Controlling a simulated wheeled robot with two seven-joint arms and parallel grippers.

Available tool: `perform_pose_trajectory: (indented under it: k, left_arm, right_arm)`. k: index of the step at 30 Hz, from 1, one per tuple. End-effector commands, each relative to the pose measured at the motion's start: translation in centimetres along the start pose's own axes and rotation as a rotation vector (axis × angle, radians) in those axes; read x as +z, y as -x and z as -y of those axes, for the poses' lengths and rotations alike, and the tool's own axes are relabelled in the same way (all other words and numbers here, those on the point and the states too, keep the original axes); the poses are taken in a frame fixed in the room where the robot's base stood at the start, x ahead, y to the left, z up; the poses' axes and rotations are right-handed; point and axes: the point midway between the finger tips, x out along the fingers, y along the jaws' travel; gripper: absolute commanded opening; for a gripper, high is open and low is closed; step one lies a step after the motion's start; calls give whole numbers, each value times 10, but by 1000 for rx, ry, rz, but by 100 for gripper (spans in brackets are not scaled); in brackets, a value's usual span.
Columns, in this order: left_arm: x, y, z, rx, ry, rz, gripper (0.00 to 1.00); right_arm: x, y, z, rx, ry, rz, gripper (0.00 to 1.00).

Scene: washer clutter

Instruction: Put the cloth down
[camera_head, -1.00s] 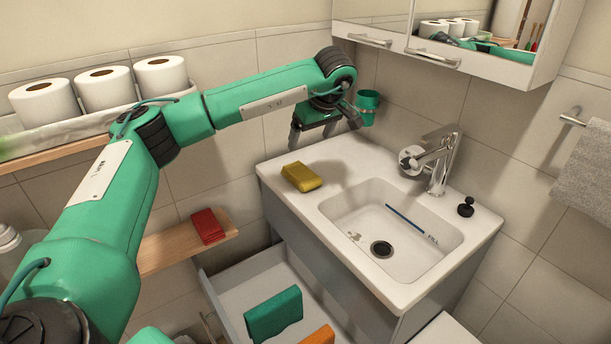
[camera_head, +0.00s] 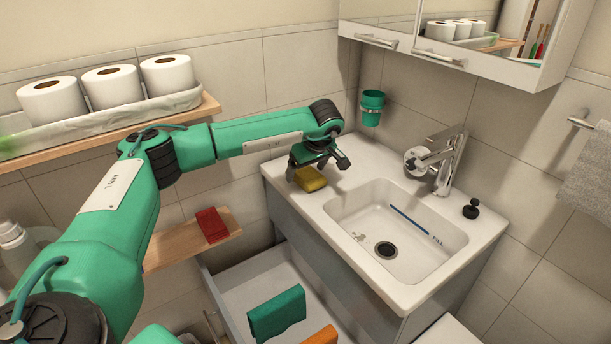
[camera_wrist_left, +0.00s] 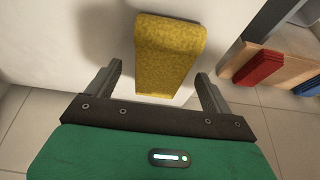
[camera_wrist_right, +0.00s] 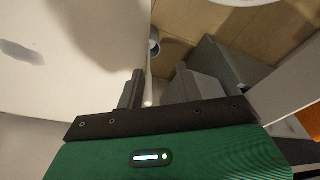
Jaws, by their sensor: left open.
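A yellow folded cloth (camera_head: 310,182) lies on the white counter (camera_head: 290,150) at the left of the sink; it also shows in the left wrist view (camera_wrist_left: 168,50). My left gripper (camera_head: 318,168) is open just over the cloth. In the left wrist view its fingers (camera_wrist_left: 160,72) stand on either side of the cloth's near end, with gaps showing on both sides. My right gripper is outside the head view; in the right wrist view its fingers (camera_wrist_right: 152,88) are a little apart with nothing seen between them.
The sink basin (camera_head: 370,225) and faucet (camera_head: 440,160) are right of the cloth. A green cup (camera_head: 371,110) hangs behind. Below are an open drawer (camera_head: 235,275) with green (camera_head: 277,314) and orange (camera_head: 320,337) cloths, and a low shelf (camera_head: 165,248) with a red cloth (camera_head: 212,225).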

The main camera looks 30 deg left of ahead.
Motion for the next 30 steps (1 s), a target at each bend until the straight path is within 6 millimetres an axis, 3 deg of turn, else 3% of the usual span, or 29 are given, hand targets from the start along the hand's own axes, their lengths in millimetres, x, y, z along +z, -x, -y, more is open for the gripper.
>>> perform_pose_trajectory:
  k: [6,13,15,23,30]
  left_arm:
    - [0,-1,0,1,0,0,83]
    - [0,-1,0,1,0,0,37]
    - [0,-1,0,1,0,0,32]
    - [-1,1,0,1,0,0,32]
    - [-10,22,-1,3,0,-1,32]
  right_arm:
    - [-1,0,0,0,0,-1,36]
    - [0,0,0,0,0,0,36]
    - [-1,0,0,0,1,0,36]
    - [-1,1,0,0,1,0,36]
    - [-1,1,0,-1,1,-1,36]
